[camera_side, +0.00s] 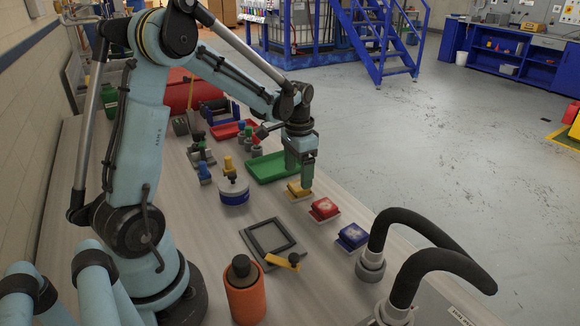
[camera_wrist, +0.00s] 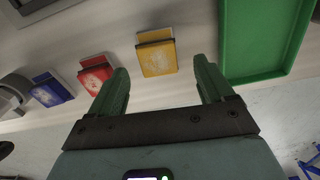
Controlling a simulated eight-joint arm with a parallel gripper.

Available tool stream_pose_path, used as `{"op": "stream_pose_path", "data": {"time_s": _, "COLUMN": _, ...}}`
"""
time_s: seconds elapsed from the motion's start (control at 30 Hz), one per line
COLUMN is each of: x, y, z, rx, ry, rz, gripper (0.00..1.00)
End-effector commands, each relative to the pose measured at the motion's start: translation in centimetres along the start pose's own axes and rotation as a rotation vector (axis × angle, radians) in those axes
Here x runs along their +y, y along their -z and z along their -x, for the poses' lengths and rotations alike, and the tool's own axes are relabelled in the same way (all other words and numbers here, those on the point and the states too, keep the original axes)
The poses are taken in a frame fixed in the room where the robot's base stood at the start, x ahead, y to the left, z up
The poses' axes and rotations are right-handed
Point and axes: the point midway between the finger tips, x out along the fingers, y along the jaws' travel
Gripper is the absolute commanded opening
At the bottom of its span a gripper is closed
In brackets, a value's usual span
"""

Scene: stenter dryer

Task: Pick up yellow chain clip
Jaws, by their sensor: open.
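The yellow chain clip (camera_side: 296,190) lies on a pale base on the bench in the side view, first in a row with a red and a blue clip. In the wrist view the yellow clip (camera_wrist: 157,57) shows beyond and between my fingertips, with its faces clear of both fingers. My gripper (camera_side: 306,182) points down, just above and slightly right of the clip in the side view, hiding part of it. In the wrist view my gripper (camera_wrist: 161,66) is open with nothing between its green fingers. The exact gap to the clip is hard to tell.
The red clip (camera_side: 324,208) and blue clip (camera_side: 352,236) sit close by toward the front right. A green tray (camera_side: 262,168) lies just behind the yellow clip. A blue-and-white round tin (camera_side: 234,192) and a dark square frame (camera_side: 250,240) stand left. Black curved hooks (camera_side: 425,225) rise front right.

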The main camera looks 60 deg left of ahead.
Motion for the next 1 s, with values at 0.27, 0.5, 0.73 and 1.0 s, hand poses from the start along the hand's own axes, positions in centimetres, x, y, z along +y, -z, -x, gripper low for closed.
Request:
{"op": "stream_pose_path", "data": {"time_s": 0.27, "x": 0.3, "y": 0.2, "z": -3.6, "rx": 0.000, "ry": 0.000, "rz": 0.000, "gripper": 0.81}}
{"op": "stream_pose_path", "data": {"time_s": 0.5, "x": 0.3, "y": 0.2, "z": -4.8, "rx": 0.000, "ry": 0.000, "rz": 0.000, "gripper": 0.81}}
{"op": "stream_pose_path", "data": {"time_s": 0.73, "x": 0.3, "y": 0.2, "z": -4.8, "rx": 0.000, "ry": 0.000, "rz": 0.000, "gripper": 0.70}}
{"op": "stream_pose_path", "data": {"time_s": 1.0, "x": 0.3, "y": 0.2, "z": -4.8, "rx": 0.000, "ry": 0.000, "rz": 0.000, "gripper": 0.29}}
